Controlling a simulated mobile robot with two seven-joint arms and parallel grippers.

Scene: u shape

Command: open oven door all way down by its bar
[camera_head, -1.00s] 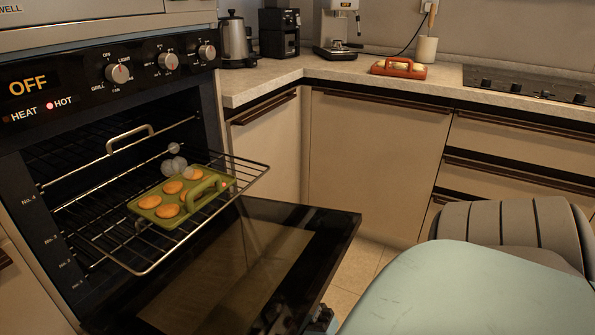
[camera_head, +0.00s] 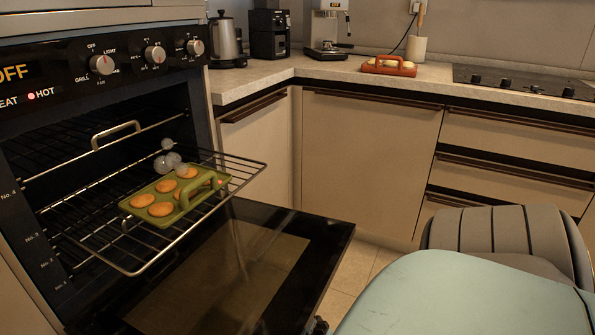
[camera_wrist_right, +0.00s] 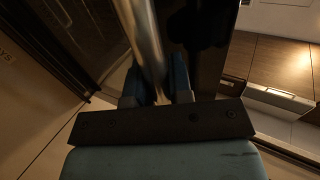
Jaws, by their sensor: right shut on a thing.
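The oven door (camera_head: 235,265) is a dark glass panel, swung well down and out from the oven (camera_head: 100,130) at a slight tilt. Its metal bar (camera_wrist_right: 145,45) runs between the blue fingers of my right gripper (camera_wrist_right: 157,88) in the right wrist view. The gripper is shut on the bar. In the head view the bar and this gripper are mostly hidden below the lower edge. My pale green right arm fills the lower right. My left gripper is in neither view.
A wire rack (camera_head: 225,165) is pulled out above the door. A green tray (camera_head: 190,200) with several orange-brown rounds sits on it, with pale puffs behind. Cabinets (camera_head: 365,165) stand behind and to the right. A strip of floor (camera_head: 350,270) shows beyond the door.

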